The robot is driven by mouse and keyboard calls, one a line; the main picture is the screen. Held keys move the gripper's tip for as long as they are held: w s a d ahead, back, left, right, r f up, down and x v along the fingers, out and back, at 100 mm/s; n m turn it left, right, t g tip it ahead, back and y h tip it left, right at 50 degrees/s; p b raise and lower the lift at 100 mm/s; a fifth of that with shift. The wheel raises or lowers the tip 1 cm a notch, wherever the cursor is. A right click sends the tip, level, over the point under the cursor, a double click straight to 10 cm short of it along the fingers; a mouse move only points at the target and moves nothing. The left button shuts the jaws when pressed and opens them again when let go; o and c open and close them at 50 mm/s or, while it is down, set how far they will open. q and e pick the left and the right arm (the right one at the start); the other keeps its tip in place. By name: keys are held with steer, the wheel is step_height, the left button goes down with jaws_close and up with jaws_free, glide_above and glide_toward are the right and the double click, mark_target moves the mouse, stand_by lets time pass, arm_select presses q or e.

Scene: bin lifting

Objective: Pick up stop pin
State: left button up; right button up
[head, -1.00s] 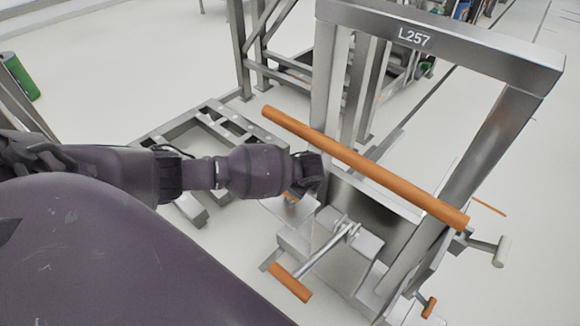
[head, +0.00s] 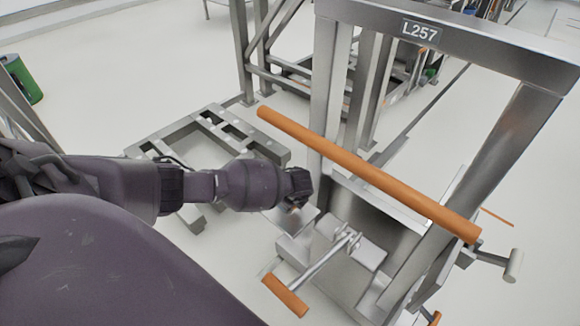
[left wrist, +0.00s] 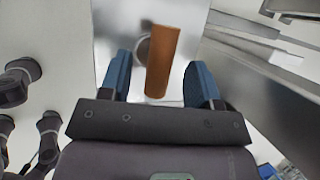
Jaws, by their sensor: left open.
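The stop pin appears to be the orange cylindrical handle (left wrist: 163,62) in the left wrist view, in front of a round metal part on a bright metal surface. My left gripper (left wrist: 159,65) is open, with one blue finger on each side of the handle and a visible gap to both. How deep the handle lies between the fingers is hard to tell. In the head view my left gripper (head: 296,204) is beside the lift's left post, and the handle is hidden there. My right gripper is not in view.
A metal lift frame labelled L257 (head: 421,33) carries a long orange bar (head: 365,172) across its front. An orange-ended lever (head: 285,296) juts out low in front. A low metal frame (head: 215,128) stands at the left on open pale floor.

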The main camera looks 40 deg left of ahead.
arm_select(q)
steer(key=x, duration=0.2)
steer(key=shift+f+b, duration=0.35)
steer(key=shift+r, duration=0.15)
steer(key=shift+c, duration=0.2)
jaws_close()
